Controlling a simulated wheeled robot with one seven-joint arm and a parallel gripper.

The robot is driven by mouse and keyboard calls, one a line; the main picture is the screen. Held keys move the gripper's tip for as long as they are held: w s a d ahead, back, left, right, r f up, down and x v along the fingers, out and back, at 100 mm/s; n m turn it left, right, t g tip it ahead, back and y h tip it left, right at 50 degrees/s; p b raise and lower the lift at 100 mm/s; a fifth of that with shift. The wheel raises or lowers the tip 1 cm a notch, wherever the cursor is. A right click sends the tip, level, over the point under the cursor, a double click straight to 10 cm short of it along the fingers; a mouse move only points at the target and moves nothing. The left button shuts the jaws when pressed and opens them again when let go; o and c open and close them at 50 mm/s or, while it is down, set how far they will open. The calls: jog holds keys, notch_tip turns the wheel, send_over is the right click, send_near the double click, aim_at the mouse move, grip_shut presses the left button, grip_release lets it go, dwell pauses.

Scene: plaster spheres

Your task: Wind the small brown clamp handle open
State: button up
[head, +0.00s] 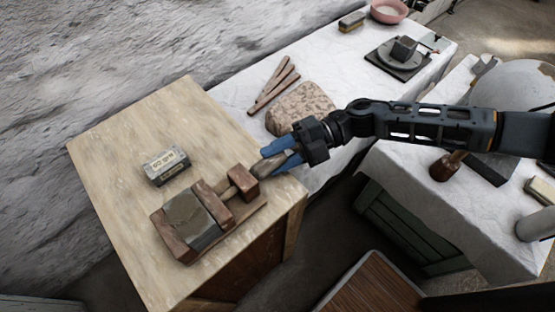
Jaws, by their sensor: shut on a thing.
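A brown wooden clamp (200,222) sits near the front right corner of the pale wooden cabinet top. A grey-green block (190,219) is between its jaws. A screw runs from the clamp toward my arm through a brown end block (241,180). At its end is the small brown handle (272,171). My gripper (276,158) comes in from the right. Its blue fingers are shut on the handle and hide part of it.
A small labelled box (166,166) lies on the cabinet top (120,130) behind the clamp. A rough stone (301,106) and wooden sticks (273,84) lie on the white-covered table. A gap separates this table from the right one, which holds a large white sphere (510,88).

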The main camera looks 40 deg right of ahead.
jog(key=n+b, duration=0.2)
jog(key=b, duration=0.1)
jog(key=n+t+y+b, duration=0.1)
jog(key=n+b, duration=0.1)
jog(key=b, duration=0.1)
jog(key=shift+f+n+y, duration=0.3)
jog(key=shift+f+n, duration=0.1)
jog(key=n+y+b, duration=0.1)
jog(key=n+b, duration=0.1)
jog(key=b, duration=0.2)
jog(key=n+y+b, duration=0.1)
jog(key=n+b, duration=0.2)
jog(key=shift+t+b, duration=0.3)
jog(key=shift+b, duration=0.1)
jog(key=n+g+y+b, duration=0.1)
jog(key=n+b, duration=0.3)
jog(key=n+g+y+b, duration=0.1)
jog(key=n+b, duration=0.2)
jog(key=n, duration=0.1)
jog(key=shift+y+b, duration=0.3)
jog(key=shift+b, duration=0.05)
jog(key=n+g+b, duration=0.1)
jog(key=n+b, duration=0.1)
jog(key=n, duration=0.1)
jog(key=n+g+y+b, duration=0.1)
jog(key=n+g+b, duration=0.1)
jog(key=n, duration=0.2)
jog(key=shift+r+g, duration=0.2)
jog(key=shift+g, duration=0.1)
